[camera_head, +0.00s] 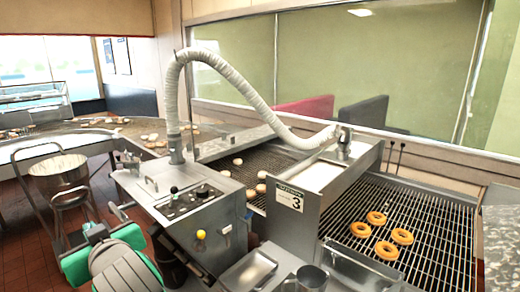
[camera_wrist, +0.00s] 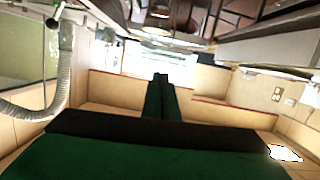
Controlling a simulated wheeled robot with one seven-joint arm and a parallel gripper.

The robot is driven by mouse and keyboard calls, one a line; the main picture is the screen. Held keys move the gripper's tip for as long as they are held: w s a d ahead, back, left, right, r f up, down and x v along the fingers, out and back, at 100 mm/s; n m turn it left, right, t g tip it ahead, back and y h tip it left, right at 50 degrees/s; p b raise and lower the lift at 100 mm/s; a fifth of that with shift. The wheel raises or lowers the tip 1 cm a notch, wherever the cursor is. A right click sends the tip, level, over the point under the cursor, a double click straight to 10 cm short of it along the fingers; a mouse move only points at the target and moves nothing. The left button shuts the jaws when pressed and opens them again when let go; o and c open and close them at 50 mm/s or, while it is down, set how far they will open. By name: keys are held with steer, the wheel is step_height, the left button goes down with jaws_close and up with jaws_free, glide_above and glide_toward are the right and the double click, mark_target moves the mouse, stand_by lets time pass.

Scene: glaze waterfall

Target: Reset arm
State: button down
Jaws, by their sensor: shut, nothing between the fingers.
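My gripper (camera_wrist: 160,78) shows in the wrist view as two dark green fingers lying side by side, shut with nothing between them. Its fingertips point out into the open room, apart from any object. In the head view my green and grey arm is folded low at the lower left, in front of the machine; the fingertips cannot be made out there.
A steel glazing machine with a control panel (camera_head: 190,200) and white hose (camera_head: 235,78) stands close to my arm. Doughnuts (camera_head: 387,250) lie on the wire conveyor (camera_head: 430,220). A metal pot (camera_head: 58,172) stands left. A tray (camera_head: 248,270) and metal jug (camera_head: 311,279) are in front.

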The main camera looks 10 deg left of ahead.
steer(key=w+d+f+m+t+h, duration=0.1)
steer(key=w+d+f+m+t, duration=0.15)
steer(key=d+f, duration=0.45)
steer(key=w+d+f+m+t, duration=0.1)
steer(key=d+f+m, duration=0.25)
steer(key=f, duration=0.75)
steer(key=s+d+f+m+t+h, duration=0.3)
steer(key=s+d+f+m+h, duration=0.15)
steer(key=d+f, duration=0.75)
steer(key=s+d+f+m+h, duration=0.2)
steer(key=s+d+f+h, duration=0.3)
steer(key=s+d+f, duration=0.65)
steer(key=s+d+r+h, duration=0.1)
steer(key=s+d, duration=0.3)
steer(key=s, duration=0.4)
steer(key=s+d+r+h, duration=0.1)
steer(key=s+d, duration=0.3)
steer(key=s, duration=0.5)
steer(key=shift+s+r+n, duration=0.15)
steer(key=shift+s+n, duration=0.05)
steer(key=shift+n, duration=0.15)
